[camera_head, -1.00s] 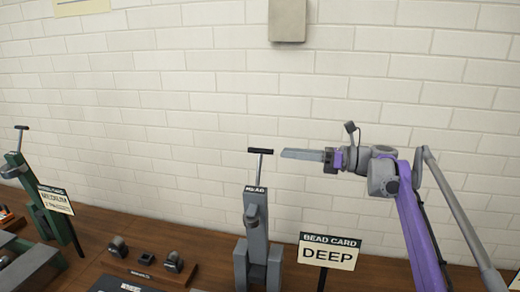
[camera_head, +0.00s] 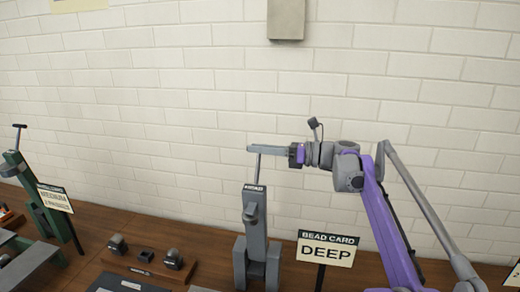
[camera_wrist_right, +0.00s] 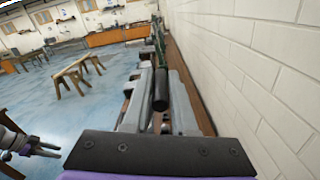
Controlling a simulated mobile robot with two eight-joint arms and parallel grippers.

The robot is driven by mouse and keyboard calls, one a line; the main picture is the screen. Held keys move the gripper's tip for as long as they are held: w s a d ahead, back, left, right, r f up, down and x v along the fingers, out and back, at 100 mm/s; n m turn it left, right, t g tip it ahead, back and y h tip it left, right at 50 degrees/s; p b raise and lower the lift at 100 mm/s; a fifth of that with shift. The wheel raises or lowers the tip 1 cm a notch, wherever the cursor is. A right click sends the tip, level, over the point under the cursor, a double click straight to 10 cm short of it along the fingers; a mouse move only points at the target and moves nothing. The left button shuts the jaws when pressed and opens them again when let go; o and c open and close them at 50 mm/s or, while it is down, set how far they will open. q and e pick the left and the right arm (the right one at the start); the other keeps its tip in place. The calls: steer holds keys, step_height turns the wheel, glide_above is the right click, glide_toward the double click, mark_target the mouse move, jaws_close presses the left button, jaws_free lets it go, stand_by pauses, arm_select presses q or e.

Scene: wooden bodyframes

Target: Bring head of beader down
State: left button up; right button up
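A thin rod rises from the head to a dark handle, which my right gripper hides in the head view. My right gripper (camera_head: 268,149) is at that handle, pointing left. In the right wrist view the black handle (camera_wrist_right: 161,90) lies between the two grey fingers, with gaps showing, so the gripper looks open around it. What looks like my left gripper (camera_wrist_right: 38,146) shows at the lower left of the wrist view, away from the beader.
The DEEP sign (camera_head: 327,249) stands just right of the beader. A green beader (camera_head: 38,205) with a MEDIUM sign (camera_head: 55,198) is at the left. Small dark dies sit on a wooden block (camera_head: 145,268). A white brick wall is behind; a grey box (camera_head: 286,19) hangs on it.

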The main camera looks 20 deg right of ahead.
jaws_close()
stand_by(1.1)
